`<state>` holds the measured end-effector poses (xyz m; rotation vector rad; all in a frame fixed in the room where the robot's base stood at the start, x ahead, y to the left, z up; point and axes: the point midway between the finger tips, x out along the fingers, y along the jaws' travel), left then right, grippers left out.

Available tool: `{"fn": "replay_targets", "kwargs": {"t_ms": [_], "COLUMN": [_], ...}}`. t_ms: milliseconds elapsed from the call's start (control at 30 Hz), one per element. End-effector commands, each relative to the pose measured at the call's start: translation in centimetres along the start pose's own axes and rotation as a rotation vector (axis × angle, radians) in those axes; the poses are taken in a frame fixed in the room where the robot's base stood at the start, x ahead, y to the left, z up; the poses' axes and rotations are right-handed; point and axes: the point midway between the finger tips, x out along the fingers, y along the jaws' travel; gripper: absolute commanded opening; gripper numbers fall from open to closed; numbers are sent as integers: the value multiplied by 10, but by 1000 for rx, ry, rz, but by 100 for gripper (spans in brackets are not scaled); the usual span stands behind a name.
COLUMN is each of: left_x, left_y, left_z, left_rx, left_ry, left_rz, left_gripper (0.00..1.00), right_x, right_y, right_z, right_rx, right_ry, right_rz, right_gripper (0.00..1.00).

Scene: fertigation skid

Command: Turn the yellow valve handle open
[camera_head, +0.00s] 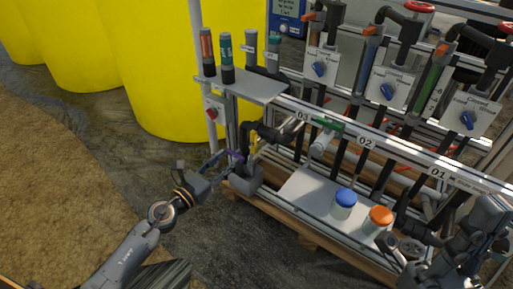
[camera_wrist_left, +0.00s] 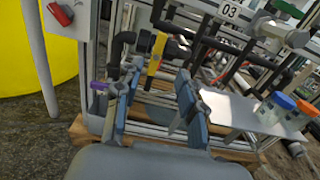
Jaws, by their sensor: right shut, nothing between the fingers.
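The yellow valve handle (camera_head: 254,142) hangs down from dark piping at the skid's near left end. It also shows in the left wrist view (camera_wrist_left: 154,58), upright and a little beyond the fingertips. My left gripper (camera_head: 219,165) is to the left of the handle in the head view. In the left wrist view (camera_wrist_left: 158,78) its two fingers are spread apart with nothing held, and the handle appears between them, apart from both. My right gripper (camera_head: 412,262) is at the lower right by the skid's front; its fingers are partly hidden and hard to make out.
A purple handle (camera_head: 236,157) sits close to my left gripper, at the left finger in the wrist view (camera_wrist_left: 99,86). A blue-capped jar (camera_head: 344,200) and an orange-capped jar (camera_head: 380,216) stand on the skid's plate. A red knob (camera_head: 211,113) is on the post panel. Open ground lies left.

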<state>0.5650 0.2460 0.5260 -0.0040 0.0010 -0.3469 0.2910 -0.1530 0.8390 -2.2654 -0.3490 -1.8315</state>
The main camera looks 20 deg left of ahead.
Motion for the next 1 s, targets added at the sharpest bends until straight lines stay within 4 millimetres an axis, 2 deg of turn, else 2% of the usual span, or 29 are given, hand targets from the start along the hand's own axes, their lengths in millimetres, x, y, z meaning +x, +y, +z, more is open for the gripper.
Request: {"fn": "replay_targets", "kwargs": {"t_ms": [167, 367, 500, 700, 833, 1000], "left_x": [16, 55, 84, 119, 131, 137], "left_y": [0, -1, -1, -1, -1, -1], "left_z": [4, 4, 2, 0, 0, 0], "left_rx": [9, 7, 5, 5, 4, 5], "left_ry": [-4, -4, -4, -2, -1, 0], "left_rz": [-2, -2, -1, -1, -2, -1], "left_gripper": [40, 40, 40, 40, 40, 40], "right_x": [5, 7, 4, -3, -5, -6], "right_y": [0, 0, 0, 0, 0, 0], "right_z": [-4, -3, -3, -1, 0, 0], "right_rx": [1, 0, 0, 0, 0, 0], "right_ry": [8, 6, 5, 5, 5, 4], "right_rz": [0, 0, 0, 0, 0, 0], "right_gripper": [0, 0, 0, 0, 0, 0]}}
